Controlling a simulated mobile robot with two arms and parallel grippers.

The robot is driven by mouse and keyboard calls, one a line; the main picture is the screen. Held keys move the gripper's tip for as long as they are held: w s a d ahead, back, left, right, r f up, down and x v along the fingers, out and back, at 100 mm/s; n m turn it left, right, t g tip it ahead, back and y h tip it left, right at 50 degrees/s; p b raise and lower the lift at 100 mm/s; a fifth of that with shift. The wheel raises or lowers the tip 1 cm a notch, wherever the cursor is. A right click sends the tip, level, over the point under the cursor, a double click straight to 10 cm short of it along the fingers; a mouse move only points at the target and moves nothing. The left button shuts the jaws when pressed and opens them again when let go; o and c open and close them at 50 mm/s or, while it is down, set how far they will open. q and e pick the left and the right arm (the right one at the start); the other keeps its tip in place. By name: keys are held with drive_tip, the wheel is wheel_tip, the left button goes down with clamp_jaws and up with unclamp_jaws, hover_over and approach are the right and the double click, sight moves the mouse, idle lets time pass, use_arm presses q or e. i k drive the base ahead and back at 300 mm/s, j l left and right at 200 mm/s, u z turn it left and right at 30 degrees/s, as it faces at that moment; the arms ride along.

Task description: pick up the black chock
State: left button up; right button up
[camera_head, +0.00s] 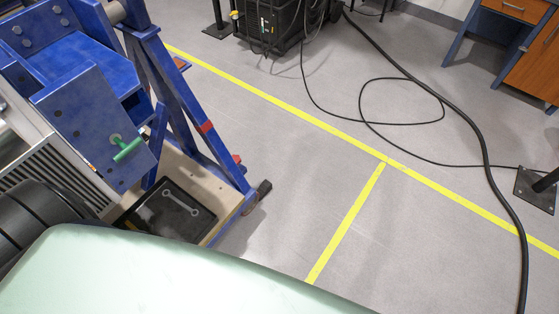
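A small dark block, which looks like the black chock (263,189), sits on the floor at the front right corner of the blue rotary jig (172,88). It lies close against the end of the jig's base; I cannot tell whether it touches it. Neither of my grippers is in view.
A black tray (153,222) with a wrench (181,202) sits on the jig's base. A green handle (127,149) sticks out of the jig. A black machine (272,22) stands at the back. Black cables (484,150) cross the floor at right. Floor between yellow lines (345,224) is clear.

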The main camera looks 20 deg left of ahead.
sight(266, 186)
drive_tip(key=i, duration=0.8)
drive_tip(key=i+u, duration=0.1)
drive_tip(key=i, duration=0.65)
drive_tip(key=i+l, duration=0.15)
drive_tip(key=i, duration=0.65)
drive_tip(key=j+u, duration=0.05)
